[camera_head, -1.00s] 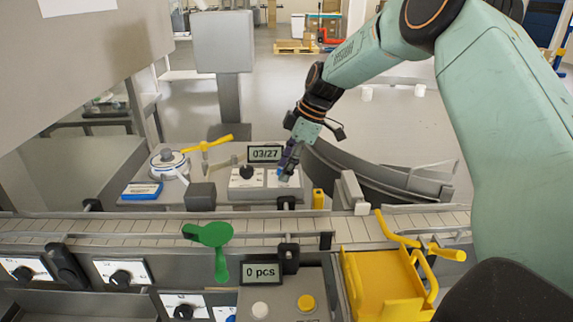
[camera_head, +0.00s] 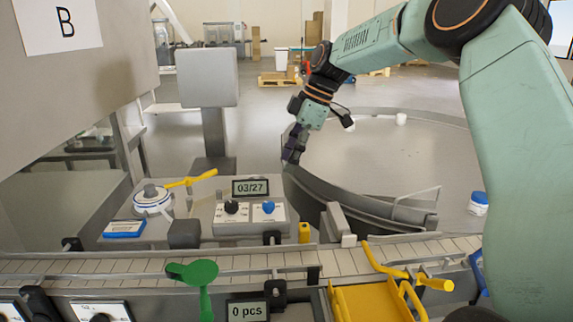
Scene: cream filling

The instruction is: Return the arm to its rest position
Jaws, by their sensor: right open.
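My right arm (camera_head: 517,150) comes in from the right and bends down toward the back middle. Its gripper (camera_head: 292,156) points downward in the air, behind and above the control panel with the blue knob (camera_head: 268,207) and black knob (camera_head: 232,207). The gripper looks small and dark; no object shows in it, and it is clear of the panel. My left gripper is not in view.
A conveyor (camera_head: 120,264) crosses the front. A yellow tray (camera_head: 372,302) and a green paddle-like part (camera_head: 195,274) stand at it. A curved grey guide (camera_head: 350,197) rings the round table (camera_head: 400,160). A white jar (camera_head: 478,204) stands at right.

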